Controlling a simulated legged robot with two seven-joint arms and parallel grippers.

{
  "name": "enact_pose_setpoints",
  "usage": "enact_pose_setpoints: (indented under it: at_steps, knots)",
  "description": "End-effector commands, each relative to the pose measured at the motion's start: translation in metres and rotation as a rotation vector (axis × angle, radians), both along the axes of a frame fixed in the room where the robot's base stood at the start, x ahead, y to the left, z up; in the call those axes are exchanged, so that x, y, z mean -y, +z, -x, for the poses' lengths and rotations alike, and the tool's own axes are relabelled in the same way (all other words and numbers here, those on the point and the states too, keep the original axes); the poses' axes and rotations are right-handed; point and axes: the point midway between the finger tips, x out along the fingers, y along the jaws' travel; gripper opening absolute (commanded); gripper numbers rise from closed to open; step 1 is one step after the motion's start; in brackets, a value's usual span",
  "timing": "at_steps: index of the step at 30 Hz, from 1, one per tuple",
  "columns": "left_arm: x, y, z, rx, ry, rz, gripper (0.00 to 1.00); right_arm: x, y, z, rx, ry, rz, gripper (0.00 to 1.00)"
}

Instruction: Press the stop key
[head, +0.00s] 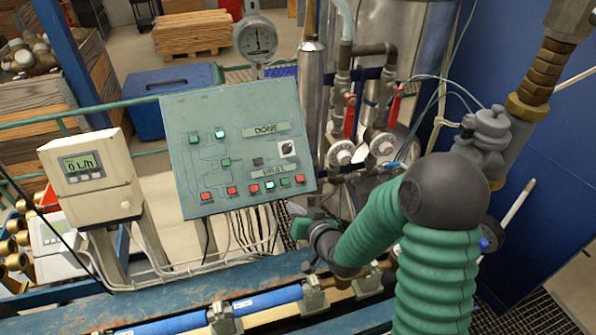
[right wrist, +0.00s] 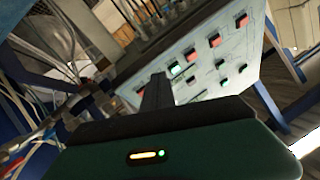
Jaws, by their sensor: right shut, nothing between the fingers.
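A grey-green control panel (head: 183,170) stands tilted at the centre of the head view. It carries a lower row of red and green keys, one lit pale, and several green keys above. I cannot read which one is the stop key. A red key (head: 300,179) sits at the row's right end. My right gripper (head: 298,212) is just below the panel's lower right corner, shut and empty; its tips are hard to make out. In the right wrist view, the dark shut fingers (right wrist: 156,92) point towards the panel (right wrist: 232,92) and overlap its edge; contact cannot be told. My left gripper is out of view.
A meter box (head: 90,178) reading 0 L/h stands left of the panel. Cables hang below the panel. Blue pipes (head: 265,300) run along the front. Red-handled valves (head: 350,118) and a steel tank (head: 405,45) stand behind, right of the panel.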

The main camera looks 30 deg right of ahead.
Motion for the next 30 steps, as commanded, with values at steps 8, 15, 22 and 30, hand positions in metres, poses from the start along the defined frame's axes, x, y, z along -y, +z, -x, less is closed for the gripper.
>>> enact_pose_setpoints:
  at_steps: [8, 15, 22, 30]
  knots:
    - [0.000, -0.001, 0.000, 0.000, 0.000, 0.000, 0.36, 0.052, 0.063, -0.004, 0.420, -0.132, -0.190, 0.00]
    - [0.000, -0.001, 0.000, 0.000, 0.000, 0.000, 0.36, 0.055, 0.070, -0.003, 0.459, -0.141, -0.203, 0.00]
    - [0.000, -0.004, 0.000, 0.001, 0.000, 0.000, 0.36, 0.056, 0.066, -0.006, 0.456, -0.140, -0.202, 0.00]
    - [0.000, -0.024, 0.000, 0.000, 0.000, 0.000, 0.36, 0.062, 0.040, -0.030, 0.456, -0.141, -0.202, 0.00]
